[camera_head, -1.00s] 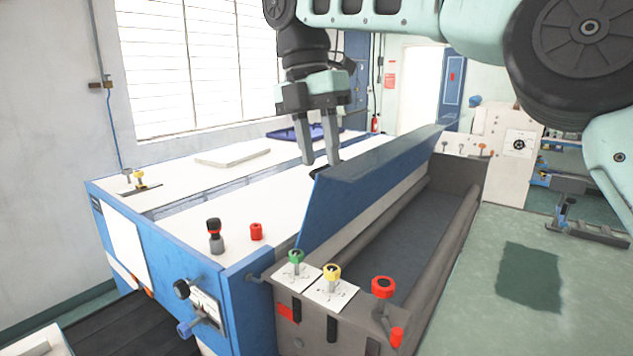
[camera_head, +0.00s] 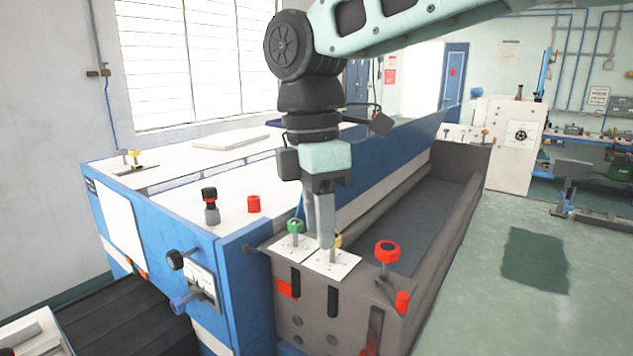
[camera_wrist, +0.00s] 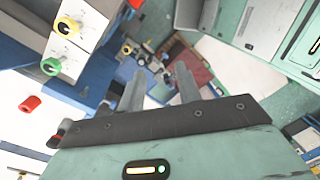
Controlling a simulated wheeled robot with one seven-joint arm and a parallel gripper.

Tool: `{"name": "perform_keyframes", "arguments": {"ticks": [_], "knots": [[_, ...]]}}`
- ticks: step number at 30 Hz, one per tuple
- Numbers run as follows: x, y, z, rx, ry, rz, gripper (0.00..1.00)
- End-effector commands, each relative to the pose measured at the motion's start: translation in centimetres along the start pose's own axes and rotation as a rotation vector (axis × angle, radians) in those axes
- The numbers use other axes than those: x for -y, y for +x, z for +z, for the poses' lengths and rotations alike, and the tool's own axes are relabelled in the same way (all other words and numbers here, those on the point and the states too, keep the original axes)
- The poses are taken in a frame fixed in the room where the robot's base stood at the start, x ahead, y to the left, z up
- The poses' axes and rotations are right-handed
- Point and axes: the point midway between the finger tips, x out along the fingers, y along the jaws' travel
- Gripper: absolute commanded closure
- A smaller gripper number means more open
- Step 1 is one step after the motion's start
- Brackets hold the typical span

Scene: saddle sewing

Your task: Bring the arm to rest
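My gripper (camera_head: 322,222) points down over the front of the machine, near the green knob (camera_head: 295,227) and the yellow knob (camera_head: 337,241). Its fingers partly cover the yellow knob in the head view, and I cannot tell whether they touch it. In the wrist view my gripper (camera_wrist: 158,84) shows two grey fingers standing apart with nothing between them. The arm is bent, coming in from the upper right.
A red knob (camera_head: 387,252) stands right of the gripper on the grey trough (camera_head: 460,205). The raised blue panel (camera_head: 400,148) runs behind. A red-black knob (camera_head: 210,205) and red cap (camera_head: 254,204) stand on the white table top. Green floor at right is mostly open.

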Motion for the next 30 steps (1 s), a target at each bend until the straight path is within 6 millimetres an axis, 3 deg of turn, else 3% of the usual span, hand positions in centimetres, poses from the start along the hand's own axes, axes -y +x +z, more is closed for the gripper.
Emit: {"name": "perform_keyframes", "arguments": {"ticks": [1,8,18,24,30], "knots": [[1.1,2.5,0.1,-0.004,0.059,0.003,0.66],[6.2,10.6,0.8,-0.046,0.388,0.015,0.66],[14.4,22.6,4.0,-0.108,0.920,0.027,0.66],[17.8,27.1,5.8,-0.135,1.148,0.034,0.66],[18.8,28.2,6.4,-0.145,1.223,0.037,0.66]]}}
